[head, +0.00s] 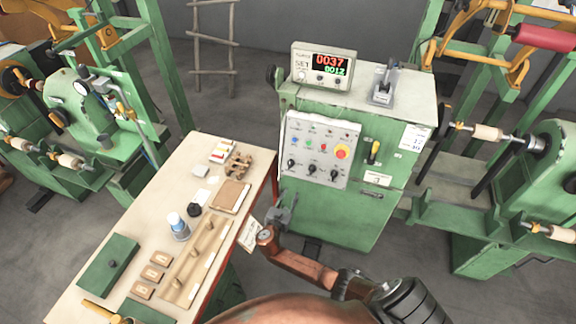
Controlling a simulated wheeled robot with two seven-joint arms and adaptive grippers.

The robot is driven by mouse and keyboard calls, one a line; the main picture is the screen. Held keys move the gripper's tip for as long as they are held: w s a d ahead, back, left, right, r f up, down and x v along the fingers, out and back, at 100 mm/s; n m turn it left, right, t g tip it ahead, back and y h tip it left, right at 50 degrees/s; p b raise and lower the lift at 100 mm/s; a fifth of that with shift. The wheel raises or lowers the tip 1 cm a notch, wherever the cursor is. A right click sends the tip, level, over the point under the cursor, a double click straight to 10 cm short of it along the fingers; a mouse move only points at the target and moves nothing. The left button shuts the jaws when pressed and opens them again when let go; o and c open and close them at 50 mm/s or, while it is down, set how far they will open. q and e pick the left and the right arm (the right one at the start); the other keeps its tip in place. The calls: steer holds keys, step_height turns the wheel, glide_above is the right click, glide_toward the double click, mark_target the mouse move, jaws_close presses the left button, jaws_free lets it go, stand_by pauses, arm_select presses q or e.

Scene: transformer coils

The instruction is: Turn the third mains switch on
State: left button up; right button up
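A green cabinet (330,215) stands in the middle of the head view. Its front holds a light grey control panel (320,150) with coloured buttons, a red-and-yellow stop button (342,152) and a row of black rotary knobs (312,169). Right of the panel is a black-and-yellow switch handle (373,152), above a small white label (377,178). I cannot tell which part is the third mains switch. My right gripper (281,209) is small, grey and low, in front of the cabinet's lower left, apart from the panel and handle. Its finger opening is unclear. My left gripper is out of view.
A display box (320,65) and a grey lever device (383,86) stand on the cabinet. Green winding machines (510,195) stand at right and left.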

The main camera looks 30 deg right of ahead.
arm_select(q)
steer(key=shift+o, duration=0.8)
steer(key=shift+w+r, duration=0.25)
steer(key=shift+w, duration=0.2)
arm_select(e)
steer(key=n+t+h, duration=0.1)
steer(key=t+h, duration=0.1)
glide_toward(289, 164)
steer(key=x, duration=0.8)
steer(key=shift+s+d+r, duration=0.1)
steer(key=shift+d+r, duration=0.05)
steer(key=shift+r, duration=0.05)
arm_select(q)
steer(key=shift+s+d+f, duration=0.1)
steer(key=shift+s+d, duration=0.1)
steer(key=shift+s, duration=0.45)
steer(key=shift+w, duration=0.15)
arm_select(e)
jaws_close()
steer(key=shift+f, duration=0.1)
